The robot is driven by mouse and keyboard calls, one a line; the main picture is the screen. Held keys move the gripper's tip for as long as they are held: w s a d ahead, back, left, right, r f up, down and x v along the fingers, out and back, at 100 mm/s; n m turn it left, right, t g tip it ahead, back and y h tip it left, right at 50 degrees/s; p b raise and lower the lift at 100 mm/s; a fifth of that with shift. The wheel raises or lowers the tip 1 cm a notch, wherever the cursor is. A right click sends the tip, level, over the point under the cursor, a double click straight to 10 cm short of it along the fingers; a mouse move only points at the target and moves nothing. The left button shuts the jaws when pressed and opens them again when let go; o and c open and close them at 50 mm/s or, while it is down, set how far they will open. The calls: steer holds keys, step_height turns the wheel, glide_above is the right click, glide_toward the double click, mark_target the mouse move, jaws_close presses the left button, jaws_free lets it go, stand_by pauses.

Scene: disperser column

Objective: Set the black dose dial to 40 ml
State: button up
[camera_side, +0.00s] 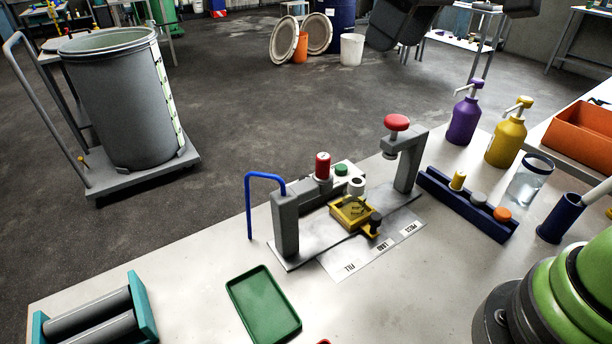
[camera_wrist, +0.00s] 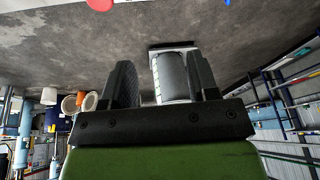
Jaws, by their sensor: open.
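A small black knob (camera_side: 375,222) is at the front of the yellow carriage (camera_side: 351,211) on the grey disperser stand (camera_side: 292,225), in the side view. I cannot tell whether this knob is the dose dial, and no scale or number is readable. My gripper (camera_wrist: 162,82) is open and empty in the wrist view, its dark fingers well apart. The grey drum shows between them, far behind. Two dark shapes at the side view's top edge look like my fingers, well away from the stand.
A blue pipe (camera_side: 264,176), a red-capped post (camera_side: 322,167) and a red-topped press arm (camera_side: 397,122) rise from the stand. A green tray (camera_side: 264,303) lies in front. A blue rack (camera_side: 466,204) and pump bottles stand to the right. The bench front is partly bare.

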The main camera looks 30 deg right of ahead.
steer(key=w+a+f+n+g, duration=0.2)
steer(key=w+f+n, duration=0.1)
steer(key=w+f, duration=0.45)
steer(key=w+a+f+n, duration=0.1)
steer(key=f, duration=0.6)
steer(key=w+f+n+g+h, duration=0.1)
steer(key=w+f, duration=0.1)
steer(key=f, duration=0.5)
steer(key=w+a+f+n, duration=0.1)
steer(key=w+f, duration=0.1)
steer(key=f, duration=0.5)
steer(key=shift+a+f+n+g+h, duration=0.15)
steer(key=shift+a+n+g+h, duration=0.15)
steer(key=shift+n, duration=0.1)
steer(key=shift+c, duration=0.4)
steer(key=c, duration=0.8)
steer(key=shift+c, duration=0.2)
